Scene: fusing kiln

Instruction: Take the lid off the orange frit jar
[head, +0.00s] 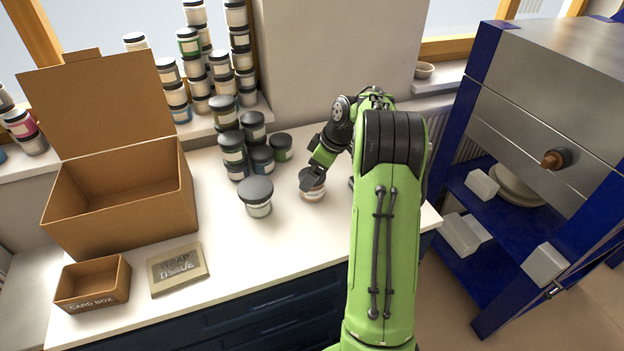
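A small jar (314,194) with a pale label and orange-brown showing around it stands upright on the white counter, right of the middle. It looks like the orange frit jar. My gripper (309,182) reaches down from the upper right to the top of this jar.
A dark-lidded jar (257,197) stands close left of my gripper. Several stacked jars (233,148) stand behind it. The counter front is clear. A kiln (545,85) stands right.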

